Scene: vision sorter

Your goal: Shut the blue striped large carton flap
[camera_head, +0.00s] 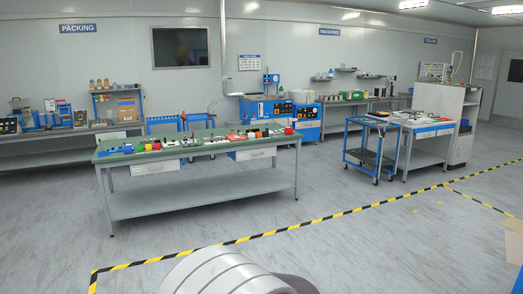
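No carton with blue stripes can be made out for certain. At the right edge a tan cardboard-like piece (513,240) is cut off by the frame, with a small blue patch (519,281) below it. I cannot tell whether these belong to the large carton or how its flap stands. Neither of my grippers is in view. A rounded grey banded shape at the bottom centre looks like part of my own body.
A green-topped workbench (200,148) with several small items stands ahead. A blue cart (369,150) and a white-topped table (427,124) stand to its right. Yellow-black floor tape (300,222) crosses the open grey floor in front. Benches line the back wall.

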